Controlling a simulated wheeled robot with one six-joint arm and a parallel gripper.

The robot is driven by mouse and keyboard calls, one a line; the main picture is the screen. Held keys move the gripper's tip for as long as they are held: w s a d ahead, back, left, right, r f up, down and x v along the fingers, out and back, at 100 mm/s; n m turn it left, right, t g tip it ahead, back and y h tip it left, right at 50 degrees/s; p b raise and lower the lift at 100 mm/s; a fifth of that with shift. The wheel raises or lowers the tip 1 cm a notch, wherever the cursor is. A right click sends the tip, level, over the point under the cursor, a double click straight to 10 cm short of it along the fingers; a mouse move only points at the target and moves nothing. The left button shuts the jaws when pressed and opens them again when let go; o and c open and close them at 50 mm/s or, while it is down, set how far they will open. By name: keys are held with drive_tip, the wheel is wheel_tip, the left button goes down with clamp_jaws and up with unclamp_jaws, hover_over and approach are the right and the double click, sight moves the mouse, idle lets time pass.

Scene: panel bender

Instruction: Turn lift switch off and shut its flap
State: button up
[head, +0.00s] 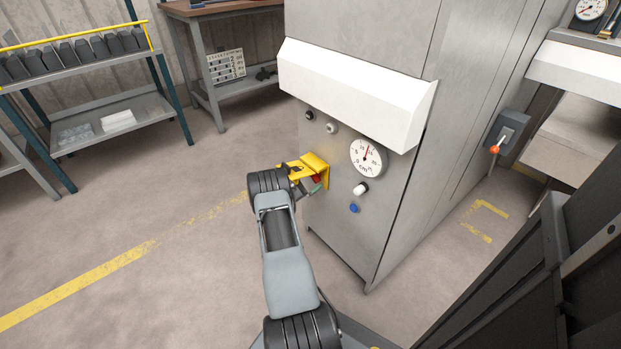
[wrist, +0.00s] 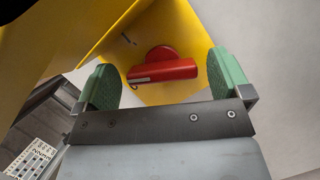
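The lift switch has a red handle (wrist: 163,71) on a yellow backing. In the wrist view the handle lies nearly level across the picture. In the head view the switch (head: 317,179) shows only as a small red patch, partly hidden by my gripper. Its yellow flap (head: 306,164) stands out from the cabinet front, open above the switch. The flap also fills the upper left of the wrist view (wrist: 60,35). My gripper (wrist: 164,82) is open, with green finger pads on either side of the red handle and apart from it. In the head view my gripper (head: 313,188) is at the switch.
The grey cabinet (head: 335,225) carries a dial gauge (head: 368,157), a white knob (head: 360,188) and a blue button (head: 355,208) to the right of the switch. A white hood (head: 350,85) juts out above. The floor on the left is clear.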

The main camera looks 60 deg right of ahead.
drive_tip(key=c, duration=0.9)
drive_tip(key=shift+n, duration=0.3)
drive_tip(key=shift+r+n+t+h+p, duration=0.15)
drive_tip(key=shift+n+t+h, duration=0.35)
drive_tip(key=shift+n, duration=0.75)
drive_tip(key=shift+f+n+t+h+p, duration=0.1)
drive_tip(key=shift+n+t+h+p, duration=0.2)
drive_tip(key=shift+n+t, duration=0.7)
drive_tip(key=shift+r+n+t+h+p, duration=0.15)
drive_tip(key=shift+n+h, duration=0.35)
drive_tip(key=shift+n, duration=1.05)
drive_tip(key=shift+n+t, duration=0.25)
drive_tip(key=shift+n, duration=0.05)
drive_tip(key=o, duration=0.7)
drive_tip(key=shift+f, duration=0.1)
drive_tip(key=shift+o, duration=1.1)
drive_tip(key=shift+f, duration=0.1)
drive_tip(key=p+v, duration=0.2)
drive_tip(key=v, duration=1.2)
